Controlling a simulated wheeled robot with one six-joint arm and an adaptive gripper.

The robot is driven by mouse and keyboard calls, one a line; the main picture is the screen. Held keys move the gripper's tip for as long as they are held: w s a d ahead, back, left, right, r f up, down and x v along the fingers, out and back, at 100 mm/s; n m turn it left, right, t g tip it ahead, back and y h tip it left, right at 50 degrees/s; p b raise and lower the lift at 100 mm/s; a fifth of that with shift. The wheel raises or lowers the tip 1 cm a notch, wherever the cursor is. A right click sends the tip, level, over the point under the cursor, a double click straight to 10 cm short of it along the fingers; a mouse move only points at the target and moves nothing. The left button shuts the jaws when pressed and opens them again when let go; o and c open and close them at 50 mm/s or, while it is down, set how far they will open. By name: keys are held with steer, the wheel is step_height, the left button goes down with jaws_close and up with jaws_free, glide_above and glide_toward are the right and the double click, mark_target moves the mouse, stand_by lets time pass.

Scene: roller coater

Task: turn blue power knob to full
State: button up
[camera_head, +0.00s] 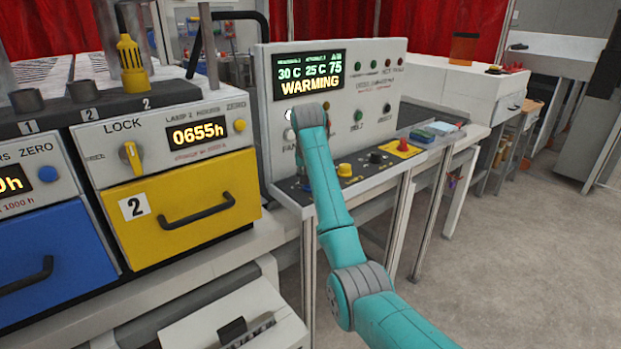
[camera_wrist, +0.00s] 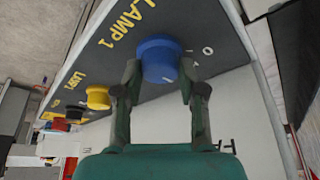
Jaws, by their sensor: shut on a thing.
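The blue power knob (camera_wrist: 158,52) sits on the dark sloped panel (camera_wrist: 215,40), beside yellow lettering that reads LAMP 1. Small white marks show around its right and near sides. My gripper (camera_wrist: 159,73) is shut on the blue knob, with one finger on its left side and one on its right. I cannot read which mark the knob points to. In the head view my arm comes down over the control panel, and my gripper and the blue knob are hidden behind it or too small to make out.
A yellow knob (camera_head: 344,170), a black knob (camera_head: 377,157) and a red button on a yellow plate (camera_head: 403,147) line the same panel. The upright display (camera_head: 309,76) reads WARMING, 30 C, 25 C and 75. A yellow drawer (camera_head: 182,190) stands left. Open floor lies right.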

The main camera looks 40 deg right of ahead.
steer(key=m, duration=0.2)
steer(key=m+g+h, duration=0.1)
steer(key=m, duration=0.1)
steer(key=shift+w+a+m+g, duration=0.1)
steer(key=shift+m+g, duration=0.2)
steer(key=shift+w+m+g, duration=0.1)
steer(key=shift+m+g, duration=0.8)
steer(key=shift+m, duration=1.6)
steer(key=o, duration=1.1)
steer(key=shift+o, duration=0.2)
steer(key=shift+h, duration=0.3)
